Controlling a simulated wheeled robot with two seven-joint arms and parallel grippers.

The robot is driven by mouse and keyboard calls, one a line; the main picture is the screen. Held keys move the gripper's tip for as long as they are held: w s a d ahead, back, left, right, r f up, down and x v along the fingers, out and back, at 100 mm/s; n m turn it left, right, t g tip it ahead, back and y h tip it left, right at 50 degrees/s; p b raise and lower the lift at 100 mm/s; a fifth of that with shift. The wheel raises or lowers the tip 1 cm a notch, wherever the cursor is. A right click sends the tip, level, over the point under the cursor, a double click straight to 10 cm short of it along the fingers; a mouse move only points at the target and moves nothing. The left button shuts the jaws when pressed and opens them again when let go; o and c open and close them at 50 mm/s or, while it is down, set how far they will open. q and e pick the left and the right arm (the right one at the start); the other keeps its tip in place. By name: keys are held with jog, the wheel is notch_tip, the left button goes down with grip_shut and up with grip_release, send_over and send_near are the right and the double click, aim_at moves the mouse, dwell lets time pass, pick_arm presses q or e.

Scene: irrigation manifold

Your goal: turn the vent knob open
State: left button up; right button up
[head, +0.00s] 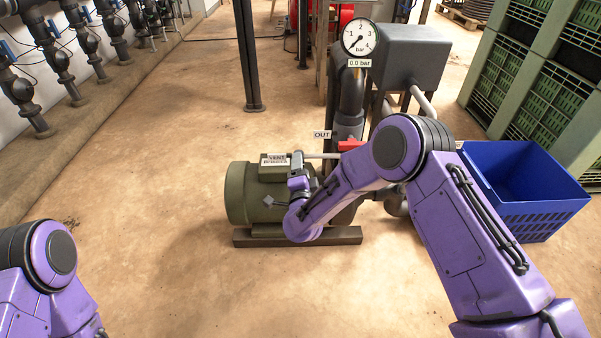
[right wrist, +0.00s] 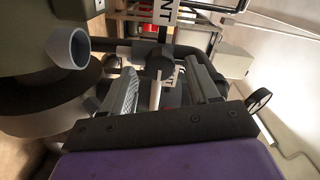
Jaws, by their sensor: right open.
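The vent knob (right wrist: 160,62) is a dark round piece in the right wrist view, in front of a VENT label (right wrist: 165,11). It appears between and just beyond the tips of my right gripper (right wrist: 164,72), which is open, one finger on each side. I cannot tell whether the fingers touch it. In the head view my right gripper (head: 297,172) is over the green motor (head: 238,195), right beside the VENT sign (head: 273,159); the knob is mostly hidden there. Only part of my left arm shows at the lower left; its gripper is out of view.
A pressure gauge (head: 360,38) reads 0.0 bar above the pipe marked OUT (head: 322,134). A red handle (head: 350,144) sits near the pipe. A blue crate (head: 530,205) and green crates (head: 530,85) stand at right. The floor left of the motor is clear.

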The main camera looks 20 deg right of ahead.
jog(key=p+v, duration=0.2)
jog(key=v, duration=0.8)
jog(key=shift+s, duration=0.2)
jog(key=shift+a, duration=0.1)
